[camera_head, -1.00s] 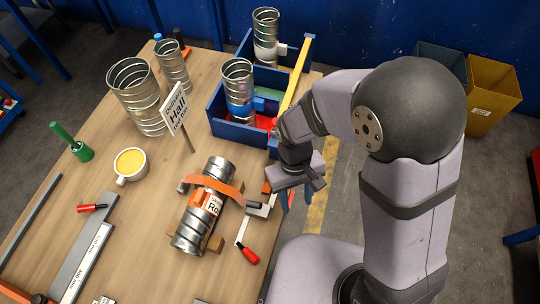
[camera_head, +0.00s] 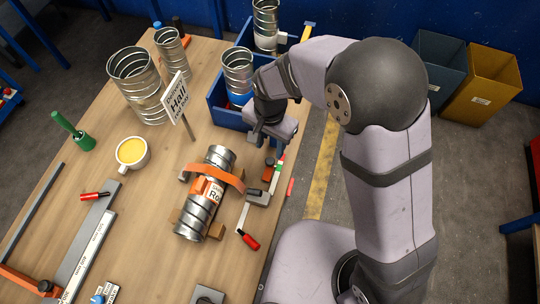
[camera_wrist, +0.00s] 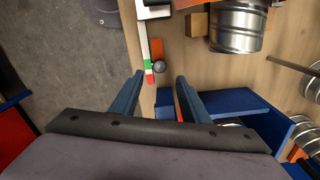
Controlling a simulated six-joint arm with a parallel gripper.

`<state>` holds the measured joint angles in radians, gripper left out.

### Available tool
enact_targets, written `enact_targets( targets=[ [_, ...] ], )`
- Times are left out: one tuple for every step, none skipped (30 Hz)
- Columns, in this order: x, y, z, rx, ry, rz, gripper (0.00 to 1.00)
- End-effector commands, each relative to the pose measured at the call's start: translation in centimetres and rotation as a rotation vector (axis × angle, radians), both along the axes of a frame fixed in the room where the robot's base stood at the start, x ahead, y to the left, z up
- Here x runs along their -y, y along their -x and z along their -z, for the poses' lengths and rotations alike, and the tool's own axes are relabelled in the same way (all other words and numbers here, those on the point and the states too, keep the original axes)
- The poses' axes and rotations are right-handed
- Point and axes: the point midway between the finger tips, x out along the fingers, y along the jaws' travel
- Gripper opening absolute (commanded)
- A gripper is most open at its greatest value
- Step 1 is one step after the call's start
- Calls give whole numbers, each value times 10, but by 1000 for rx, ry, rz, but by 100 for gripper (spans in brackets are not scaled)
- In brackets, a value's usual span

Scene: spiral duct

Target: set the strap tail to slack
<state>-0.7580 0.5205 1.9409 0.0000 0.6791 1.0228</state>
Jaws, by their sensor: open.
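A spiral duct (camera_head: 198,213) lies in wooden cradles on the table, with an orange strap (camera_head: 222,171) arched over it. To its right is a grey ratchet-like fitting (camera_head: 258,198) with a red-handled lever (camera_head: 248,240). Beyond it are an orange block (camera_head: 269,170) and a strip with green, white and red bands (camera_head: 279,168). The strip (camera_wrist: 148,66), orange block (camera_wrist: 156,47) and a dark round knob (camera_wrist: 159,67) show in the wrist view. My gripper (camera_wrist: 160,87) is open and empty, its fingers apart below the knob. In the head view my gripper (camera_head: 267,138) hangs near the blue bin's front corner. I cannot tell which piece is the strap tail.
A blue bin (camera_head: 226,117) holding ducts stands close to my gripper. A sign on a post (camera_head: 177,98), a yellow-filled cup (camera_head: 132,152), a green-handled tool (camera_head: 72,130) and upright ducts (camera_head: 138,85) stand left. The table's right edge runs beside the strip.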

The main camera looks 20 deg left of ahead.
Motion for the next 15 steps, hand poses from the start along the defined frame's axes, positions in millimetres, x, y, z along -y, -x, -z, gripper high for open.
enact_targets(
  targets=[
    [0,0,2,-1,2,-1,41],
    [1,1,4,-3,2,-1,41],
    [1,1,7,-3,3,-1,41],
    [1,1,9,-3,2,-1,41],
    [1,1,12,-3,2,-1,41],
    [1,1,16,-4,4,-2,41],
    [1,1,20,-4,4,-2,41],
    [1,1,23,-4,3,-2,41],
    [1,1,29,-4,4,-2,41],
    [1,1,33,-4,4,-2,41],
    [1,1,36,-4,4,-2,41],
    [1,1,42,-4,4,-2,41],
    [1,1,45,-3,3,-2,41],
    [1,1,49,-4,4,-2,41],
    [1,1,53,-3,3,-3,41]
  ],
)
